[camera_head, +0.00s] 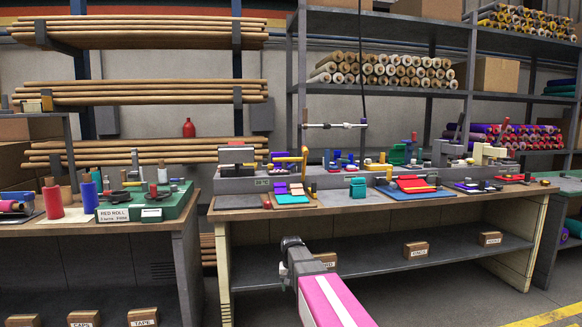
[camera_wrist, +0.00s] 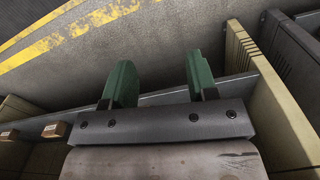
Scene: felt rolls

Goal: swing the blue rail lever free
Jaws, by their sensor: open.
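A thin horizontal rail (camera_head: 335,125) hangs above the back of the middle workbench in the head view. A small blue piece (camera_head: 363,121) sits at its right end; it may be the blue rail lever, but it is too small to tell. My gripper (camera_wrist: 158,68) shows in the wrist view with two green fingers spread apart and nothing between them. My pink and white arm reaches up in front of the workbench in the head view, well below and to the left of the rail. The wrist view does not show the rail.
The workbench (camera_head: 240,213) carries a blue mat (camera_head: 425,193), a teal box (camera_head: 357,187) and several small tools. Labelled boxes (camera_head: 415,249) sit on its lower shelf. A left table (camera_head: 100,232) holds coloured rolls. Grey floor with a yellow line (camera_wrist: 75,30) fills the wrist view's upper part.

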